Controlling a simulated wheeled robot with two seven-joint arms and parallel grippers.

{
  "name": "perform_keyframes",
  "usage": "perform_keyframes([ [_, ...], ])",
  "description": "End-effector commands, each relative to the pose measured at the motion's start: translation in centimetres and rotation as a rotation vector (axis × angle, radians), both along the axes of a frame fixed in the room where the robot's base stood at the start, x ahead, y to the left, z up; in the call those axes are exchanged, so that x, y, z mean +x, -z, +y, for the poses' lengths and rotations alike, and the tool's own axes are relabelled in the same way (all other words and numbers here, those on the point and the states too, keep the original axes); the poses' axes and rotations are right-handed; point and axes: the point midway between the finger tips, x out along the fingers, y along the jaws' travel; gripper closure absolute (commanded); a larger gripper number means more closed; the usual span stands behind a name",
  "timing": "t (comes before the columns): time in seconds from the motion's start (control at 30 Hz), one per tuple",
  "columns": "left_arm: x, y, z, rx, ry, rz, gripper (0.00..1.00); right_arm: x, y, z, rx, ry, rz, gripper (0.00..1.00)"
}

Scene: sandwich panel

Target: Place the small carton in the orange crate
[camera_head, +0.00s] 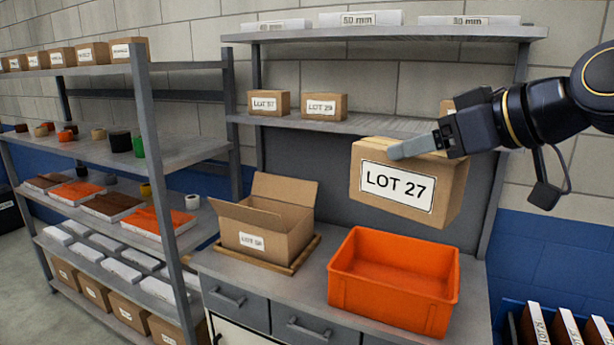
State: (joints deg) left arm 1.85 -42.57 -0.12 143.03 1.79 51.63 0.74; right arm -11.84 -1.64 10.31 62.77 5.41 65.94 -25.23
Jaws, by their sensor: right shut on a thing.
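A small brown carton (440,203) with a white "LOT 27" label hangs in the air above the back right of the orange crate (345,291). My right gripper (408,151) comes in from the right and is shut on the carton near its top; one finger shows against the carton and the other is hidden. The orange crate stands on the grey workbench, open at the top, and its visible inside is empty. The carton is clear of the crate's rim. My left gripper is not in view.
An open cardboard box (262,222) sits on a wooden tray (303,252) left of the crate. Small cartons (322,107) stand on the shelf behind. A loaded grey rack (146,130) stands at the left. A blue bin with labelled items (512,304) is at the lower right.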

Motion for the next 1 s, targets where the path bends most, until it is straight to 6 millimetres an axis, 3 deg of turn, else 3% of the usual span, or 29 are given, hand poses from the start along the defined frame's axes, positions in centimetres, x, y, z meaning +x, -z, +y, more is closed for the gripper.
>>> perform_keyframes([
  [0.17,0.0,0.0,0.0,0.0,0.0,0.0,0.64,0.2,3.6,-0.3,-0.001,0.044,0.004,0.84],
  [0.27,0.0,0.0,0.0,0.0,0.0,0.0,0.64,0.4,6.8,-0.6,-0.001,0.084,0.006,0.84],
  [0.6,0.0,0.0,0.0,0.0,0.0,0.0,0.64,1.5,21.3,-1.8,-0.002,0.267,0.009,0.84],
  [0.8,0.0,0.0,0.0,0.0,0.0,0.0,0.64,2.1,29.0,-2.5,-0.004,0.367,0.012,0.84],
  [0.87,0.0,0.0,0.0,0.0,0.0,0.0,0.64,2.2,30.7,-2.7,-0.002,0.388,0.012,0.84],
  [0.9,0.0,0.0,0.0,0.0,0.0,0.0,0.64,2.3,30.8,-2.8,-0.001,0.396,0.007,0.93],
  [1.0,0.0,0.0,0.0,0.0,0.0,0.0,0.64,2.4,31.8,-2.8,-0.002,0.409,0.005,0.93],
])
